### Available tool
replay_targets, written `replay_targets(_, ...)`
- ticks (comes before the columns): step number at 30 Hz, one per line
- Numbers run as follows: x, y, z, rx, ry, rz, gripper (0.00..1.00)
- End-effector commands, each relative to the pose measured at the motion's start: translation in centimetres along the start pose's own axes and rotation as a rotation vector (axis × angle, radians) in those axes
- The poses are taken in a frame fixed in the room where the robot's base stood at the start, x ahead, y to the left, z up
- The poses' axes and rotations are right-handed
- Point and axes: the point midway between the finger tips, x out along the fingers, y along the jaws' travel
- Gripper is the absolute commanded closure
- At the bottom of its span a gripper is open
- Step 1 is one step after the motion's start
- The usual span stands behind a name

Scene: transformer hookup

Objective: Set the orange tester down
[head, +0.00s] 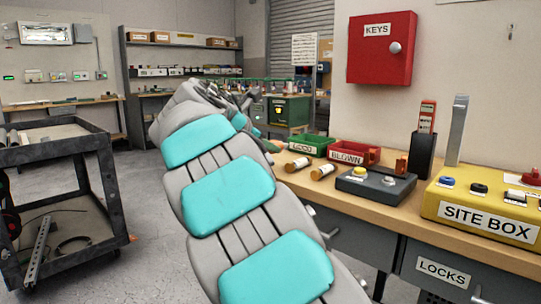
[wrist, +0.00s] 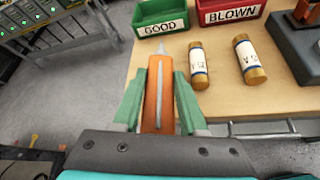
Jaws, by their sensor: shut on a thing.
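The orange tester (wrist: 157,100) is between the two green fingers of my gripper (wrist: 158,80) in the wrist view. It is a long orange body with a grey strip along it and a pale pointed tip facing away from me. My gripper is shut on it, over the left end of the wooden workbench (wrist: 228,85). I cannot tell how high it is above the top. In the head view my arm hides the tester and most of the gripper.
Two fuses (wrist: 198,65) (wrist: 249,62) lie right of the tester. Behind them stand the green GOOD bin (wrist: 160,27) and the red BLOWN bin (wrist: 232,14). A grey box (head: 375,187), a dark upright holder (head: 422,155) and the yellow SITE BOX (head: 484,216) stand further right. A dark cart (head: 62,158) is at left.

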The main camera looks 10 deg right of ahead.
Motion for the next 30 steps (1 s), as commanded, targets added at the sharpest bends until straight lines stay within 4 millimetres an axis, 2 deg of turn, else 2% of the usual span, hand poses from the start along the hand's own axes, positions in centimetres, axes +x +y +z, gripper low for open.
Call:
replay_targets(1,0.8,0.4,0.1,0.001,0.001,0.000,1.00)
replay_targets(6,2.0,1.0,0.4,-0.001,0.001,0.000,1.00)
replay_targets(11,2.4,1.0,0.1,-0.001,0.000,-0.001,1.00)
replay_targets(20,3.8,-0.2,-2.4,-0.003,-0.001,-0.002,1.00)
replay_targets(29,3.8,-0.1,-2.5,-0.001,-0.001,0.000,1.00)
replay_targets(30,3.9,-0.1,-2.6,-0.001,0.000,0.001,0.57)
